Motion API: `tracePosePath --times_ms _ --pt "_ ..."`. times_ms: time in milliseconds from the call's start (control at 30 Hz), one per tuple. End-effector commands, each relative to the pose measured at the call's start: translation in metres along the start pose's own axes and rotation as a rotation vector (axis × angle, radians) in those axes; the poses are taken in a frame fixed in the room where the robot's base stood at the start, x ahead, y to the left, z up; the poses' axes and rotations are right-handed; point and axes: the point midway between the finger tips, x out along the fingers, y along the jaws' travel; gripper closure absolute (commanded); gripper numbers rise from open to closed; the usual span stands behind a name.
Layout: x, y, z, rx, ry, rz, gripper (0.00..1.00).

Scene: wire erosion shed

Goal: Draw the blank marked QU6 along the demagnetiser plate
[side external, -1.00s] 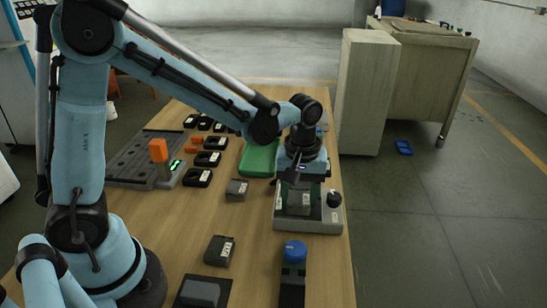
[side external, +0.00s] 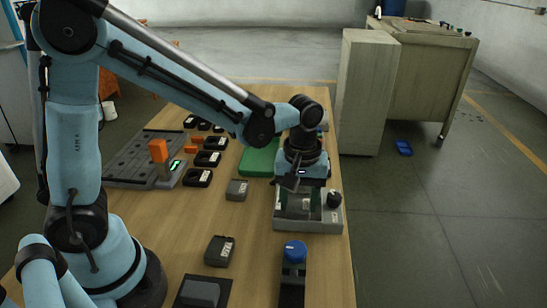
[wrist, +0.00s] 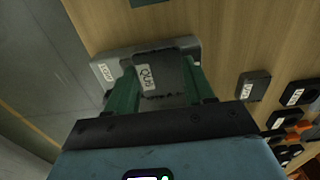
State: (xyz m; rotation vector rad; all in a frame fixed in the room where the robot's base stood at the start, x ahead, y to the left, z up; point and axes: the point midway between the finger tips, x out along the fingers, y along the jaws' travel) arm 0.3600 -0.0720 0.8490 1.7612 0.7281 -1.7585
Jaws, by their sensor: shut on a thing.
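The grey blank marked QU6 (wrist: 160,78) is between the green fingers of my gripper (wrist: 163,88) in the wrist view, its white label facing the camera. My gripper (side external: 299,200) is shut on it and points down over the demagnetiser plate (side external: 308,226), a grey box with a black knob at its right. The plate also shows behind the blank in the wrist view (wrist: 108,58), with a white label at its left end. The blank is low over the plate; I cannot tell whether it touches. My gripper hides part of the plate's top.
Another grey blank (side external: 236,189) lies left of the plate, and one (side external: 219,250) lies nearer the camera. A blue-topped device (side external: 294,253) stands in front of the plate. A green tray (side external: 259,160) is behind left. Several black holders (side external: 207,158) and a dark fixture board (side external: 133,165) lie farther left.

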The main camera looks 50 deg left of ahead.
Motion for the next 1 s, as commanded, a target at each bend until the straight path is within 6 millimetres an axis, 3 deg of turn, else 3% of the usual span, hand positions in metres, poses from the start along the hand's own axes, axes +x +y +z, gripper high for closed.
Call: tracePosePath --times_ms 1000 --pt "-0.054 0.0 0.0 0.0 0.0 0.0 0.98"
